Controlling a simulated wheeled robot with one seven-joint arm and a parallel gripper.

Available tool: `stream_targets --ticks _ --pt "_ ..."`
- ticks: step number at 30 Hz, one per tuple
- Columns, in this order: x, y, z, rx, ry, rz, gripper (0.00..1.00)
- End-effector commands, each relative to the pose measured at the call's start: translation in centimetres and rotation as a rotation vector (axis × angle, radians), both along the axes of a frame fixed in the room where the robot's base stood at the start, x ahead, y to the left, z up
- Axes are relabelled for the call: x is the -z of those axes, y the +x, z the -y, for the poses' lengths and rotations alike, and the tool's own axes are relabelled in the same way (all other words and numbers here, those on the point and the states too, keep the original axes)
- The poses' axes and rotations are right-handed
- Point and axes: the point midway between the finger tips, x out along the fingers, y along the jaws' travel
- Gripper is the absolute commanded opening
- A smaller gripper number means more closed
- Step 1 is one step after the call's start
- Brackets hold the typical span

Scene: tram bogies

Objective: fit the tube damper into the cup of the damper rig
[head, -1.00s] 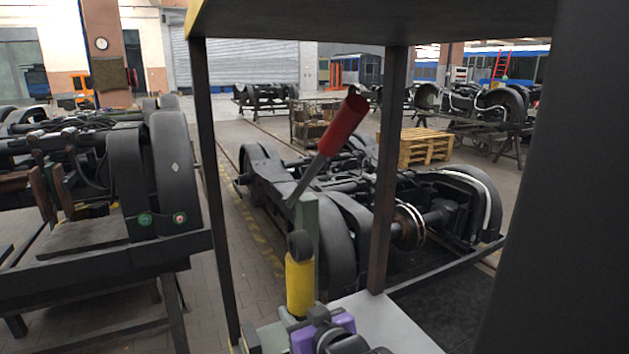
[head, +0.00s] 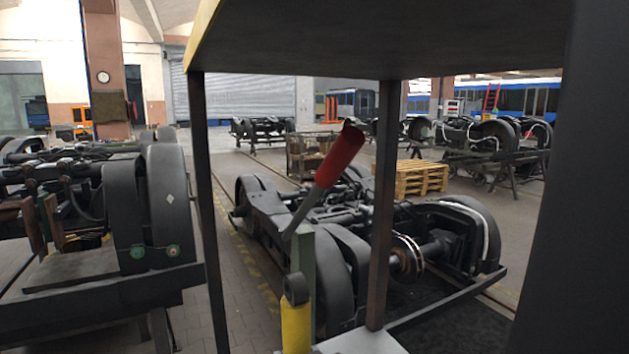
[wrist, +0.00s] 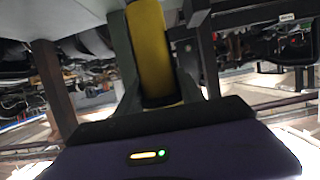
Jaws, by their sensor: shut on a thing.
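The yellow tube damper (head: 296,326) stands upright at the bottom of the head view, with a dark eye at its top; its lower part is cut off. It also shows in the wrist view (wrist: 150,45), rising from a dark lower end at my gripper (wrist: 160,104). The damper rig's grey-green post (head: 303,262) stands just behind the damper, with a slanted red-handled lever (head: 339,155) above. The cup is hidden, so I cannot tell whether the damper touches it.
Dark uprights (head: 382,220) and an overhead panel (head: 380,40) frame the rig. A grey surface (head: 362,342) lies at lower right. A bogie (head: 345,235) stands behind, another bogie (head: 155,200) at left. A wooden pallet (head: 421,178) lies farther back.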

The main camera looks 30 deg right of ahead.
Motion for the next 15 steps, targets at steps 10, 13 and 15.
stream_targets --ticks 10,13,15 --pt "0.41 0.07 0.00 0.000 0.000 0.009 0.00" --pt "0.36 0.06 0.00 0.000 0.000 0.008 0.59" --pt "0.44 0.05 0.00 0.000 0.000 0.006 0.70"
